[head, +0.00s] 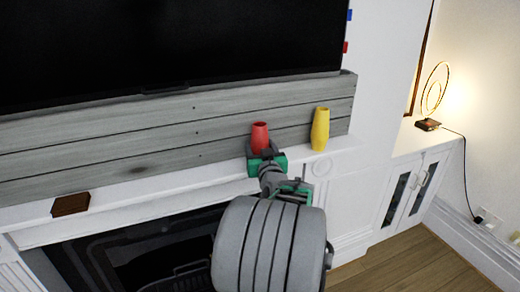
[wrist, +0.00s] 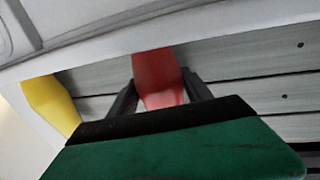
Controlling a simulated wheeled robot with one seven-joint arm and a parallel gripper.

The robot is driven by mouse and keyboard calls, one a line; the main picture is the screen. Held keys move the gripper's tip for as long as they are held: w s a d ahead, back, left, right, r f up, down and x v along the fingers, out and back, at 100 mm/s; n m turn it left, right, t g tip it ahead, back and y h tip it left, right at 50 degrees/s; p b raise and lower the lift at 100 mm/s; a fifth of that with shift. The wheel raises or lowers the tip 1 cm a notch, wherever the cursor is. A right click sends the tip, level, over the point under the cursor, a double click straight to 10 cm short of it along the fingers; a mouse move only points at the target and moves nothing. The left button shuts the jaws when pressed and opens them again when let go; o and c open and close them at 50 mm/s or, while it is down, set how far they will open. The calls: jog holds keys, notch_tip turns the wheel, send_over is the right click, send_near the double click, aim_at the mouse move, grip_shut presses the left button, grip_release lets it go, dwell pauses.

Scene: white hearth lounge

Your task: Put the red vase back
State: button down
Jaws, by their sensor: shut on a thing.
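The red vase (head: 260,137) is at the mantel shelf (head: 223,173), left of the yellow vase (head: 320,129). My gripper (head: 262,154) is shut on the red vase, with one dark finger on each side of it. In the wrist view the red vase (wrist: 158,78) sits between the two fingers of my gripper (wrist: 160,92). The yellow vase also shows at the left of the wrist view (wrist: 52,104). My gripper hides the lower part of the red vase in the head view, so I cannot tell whether its base touches the shelf.
A small dark brown block (head: 71,204) lies on the left of the mantel. A large black television (head: 160,45) hangs above grey wood planks (head: 190,130). A lamp (head: 430,124) stands on a white cabinet (head: 408,190) at the right. The mantel between block and red vase is clear.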

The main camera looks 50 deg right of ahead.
jog(key=shift+c, duration=2.3)
grip_release()
jog(key=shift+f, duration=0.1)
